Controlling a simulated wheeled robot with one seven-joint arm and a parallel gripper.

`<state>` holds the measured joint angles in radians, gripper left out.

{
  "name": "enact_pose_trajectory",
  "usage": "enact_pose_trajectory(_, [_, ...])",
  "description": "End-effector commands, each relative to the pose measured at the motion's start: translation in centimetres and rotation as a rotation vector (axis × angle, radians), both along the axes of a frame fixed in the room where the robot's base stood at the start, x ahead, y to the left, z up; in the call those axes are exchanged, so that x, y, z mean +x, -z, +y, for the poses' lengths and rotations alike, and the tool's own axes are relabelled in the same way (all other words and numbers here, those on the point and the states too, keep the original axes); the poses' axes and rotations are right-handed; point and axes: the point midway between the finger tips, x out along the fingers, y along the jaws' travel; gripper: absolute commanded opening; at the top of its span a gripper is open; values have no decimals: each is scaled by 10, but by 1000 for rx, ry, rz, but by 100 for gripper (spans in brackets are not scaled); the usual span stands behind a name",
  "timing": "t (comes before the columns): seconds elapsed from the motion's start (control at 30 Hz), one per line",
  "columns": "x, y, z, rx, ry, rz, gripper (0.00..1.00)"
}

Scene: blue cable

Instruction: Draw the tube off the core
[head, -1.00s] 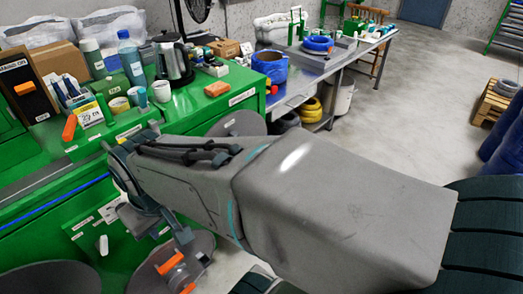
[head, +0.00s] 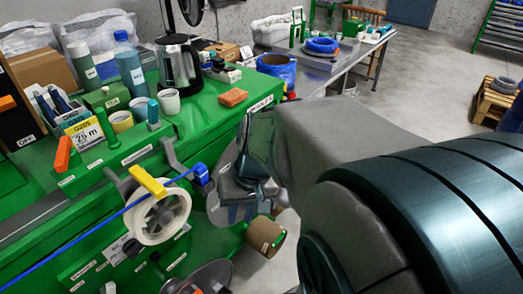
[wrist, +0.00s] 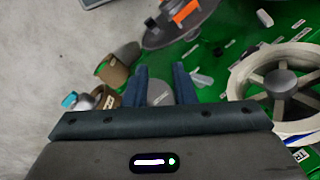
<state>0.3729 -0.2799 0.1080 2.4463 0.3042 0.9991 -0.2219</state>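A blue cable (head: 100,228) runs up from the lower left in the head view, past a yellow clip-like piece (head: 148,182), to a thicker blue end (head: 201,174) at a grey bracket. I cannot tell a separate tube and core there. My gripper (head: 238,213) hangs to the right of and below that blue end, apart from it, fingers pointing down. In the wrist view the two dark blue fingers (wrist: 162,80) stand apart with a gap between them, and nothing shows held. The cable's end is not clear in the wrist view.
A cream reel (head: 160,218) hangs on the green bench front, below the cable; it also shows in the wrist view (wrist: 278,85). A brown cylinder (head: 263,237) sticks out below my gripper. A kettle (head: 177,62), bottles and an orange block (head: 233,97) stand on the bench.

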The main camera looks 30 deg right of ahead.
Motion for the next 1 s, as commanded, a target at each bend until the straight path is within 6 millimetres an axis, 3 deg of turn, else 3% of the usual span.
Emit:
enact_pose_trajectory(0.03, [4,26,-6,55,44,25,24])
enact_pose_trajectory(0.1, [10,43,-11,133,87,42,24])
enact_pose_trajectory(0.27, [27,80,-25,328,189,41,24])
enact_pose_trajectory(0.47, [52,118,-56,577,325,-49,24])
enact_pose_trajectory(0.77, [79,161,-143,901,555,-371,24])
enact_pose_trajectory(1.0, [74,180,-229,1040,723,-705,24])
